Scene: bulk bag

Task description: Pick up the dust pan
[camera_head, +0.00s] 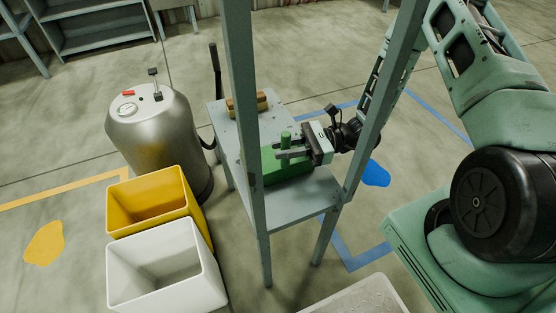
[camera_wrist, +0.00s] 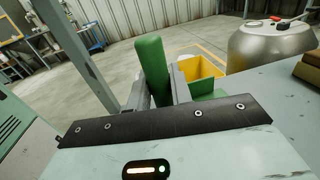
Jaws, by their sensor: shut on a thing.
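The green dust pan (camera_head: 280,172) is at the front part of the small grey table, partly behind a grey upright post. Its handle stands up and also shows in the wrist view (camera_wrist: 152,62). My gripper (camera_head: 284,148) reaches in from the right and is shut on the handle, with a finger on each side of it. In the wrist view the two fingers of my gripper (camera_wrist: 158,92) flank the handle. Whether the pan's underside touches the table top cannot be told.
The grey table (camera_head: 306,196) has posts close to my arm. A brown block-like object (camera_head: 247,103) lies at its back. To the left stand a metal tank (camera_head: 162,135), a yellow bin (camera_head: 150,222) and a white bin (camera_head: 160,285). Open floor lies behind.

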